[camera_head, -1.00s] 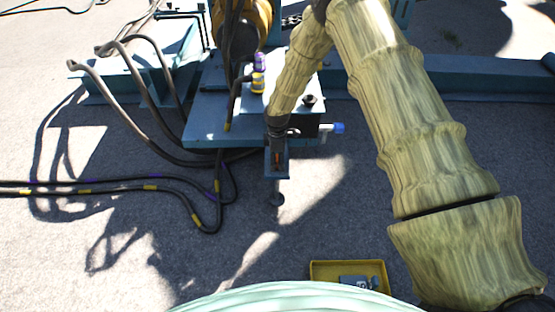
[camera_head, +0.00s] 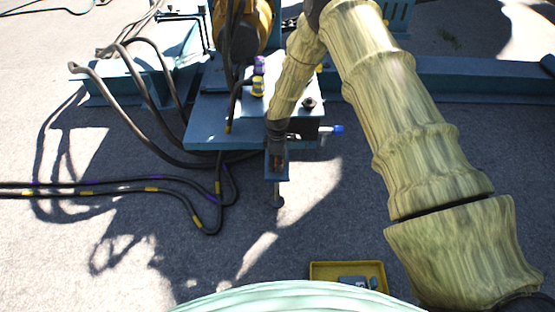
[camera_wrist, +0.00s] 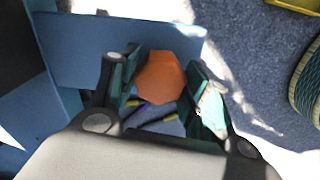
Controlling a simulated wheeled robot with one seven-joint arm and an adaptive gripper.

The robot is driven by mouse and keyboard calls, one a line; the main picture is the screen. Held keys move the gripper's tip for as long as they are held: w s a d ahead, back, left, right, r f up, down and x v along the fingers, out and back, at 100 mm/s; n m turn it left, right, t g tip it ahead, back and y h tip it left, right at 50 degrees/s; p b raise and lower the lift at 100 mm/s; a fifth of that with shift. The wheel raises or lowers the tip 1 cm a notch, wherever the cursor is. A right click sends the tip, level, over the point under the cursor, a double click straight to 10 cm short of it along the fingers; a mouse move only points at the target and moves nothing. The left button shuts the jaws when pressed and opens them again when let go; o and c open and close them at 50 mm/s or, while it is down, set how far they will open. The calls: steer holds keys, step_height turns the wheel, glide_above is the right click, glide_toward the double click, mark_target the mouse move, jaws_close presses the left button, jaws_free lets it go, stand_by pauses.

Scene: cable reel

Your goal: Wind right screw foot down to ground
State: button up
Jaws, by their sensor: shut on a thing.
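The right screw foot (camera_head: 278,197) hangs under a small blue bracket (camera_head: 283,171) at the front of the blue frame. Its thin shaft and round pad show below; I cannot tell whether the pad touches the ground. My gripper points down and is shut on this head. In the head view my gripper (camera_head: 276,150) is small and dark at the bracket and mostly hides the head.
A yellow tray (camera_head: 320,267) with grey items lies on the ground at the front. Black cables (camera_head: 120,189) with yellow bands run along the left. A blue-tipped pin (camera_head: 338,129) sticks out right of the bracket. Grey ground is open around the foot.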

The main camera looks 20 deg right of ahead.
steer(key=m+p, duration=0.3)
steer(key=m, duration=0.3)
steer(key=shift+r+p, duration=0.15)
steer(key=shift+p, duration=0.25)
steer(key=m+p, duration=0.2)
steer(key=m, duration=0.4)
steer(key=shift+m, duration=0.4)
steer(key=m+p, duration=0.1)
steer(key=m, duration=1.1)
steer(key=shift+s+m+p, duration=0.1)
steer(key=shift+m+p, duration=0.3)
steer(key=o, duration=1)
steer(key=shift+c, duration=0.2)
